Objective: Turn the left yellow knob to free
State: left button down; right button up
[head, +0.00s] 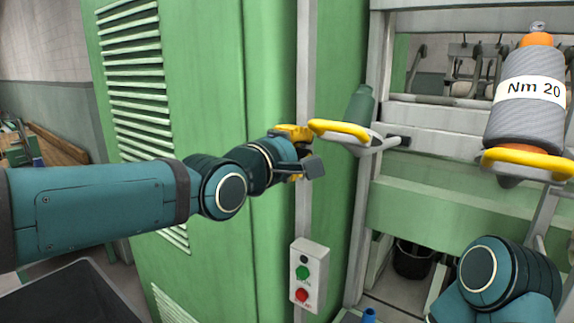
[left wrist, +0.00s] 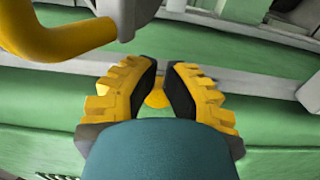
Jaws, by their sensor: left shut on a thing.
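My left gripper (head: 302,145) is in front of the green machine, left of a curved yellow bar (head: 340,130). In the left wrist view my left gripper (left wrist: 159,78) has its yellow-backed fingers close together around a small yellow knob (left wrist: 157,98), shut on it. Only part of the knob shows between the fingers; in the head view the gripper hides it, so its setting cannot be read. The curved yellow bar also shows at the top left of the left wrist view (left wrist: 50,42). My right gripper is not in view.
A dark green cone (head: 360,106) stands behind the yellow bar. A grey bobbin marked Nm 20 (head: 528,115) stands at the right above another yellow bar (head: 530,163). A switch box (head: 309,275) with green and red buttons is below the left gripper. A dark bucket (head: 412,262) stands low behind.

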pick_arm(q)
jog(key=v, duration=0.6)
jog(key=shift+s+d+b, duration=0.15)
jog(key=shift+d+b, duration=0.1)
jog(key=shift+b, duration=0.2)
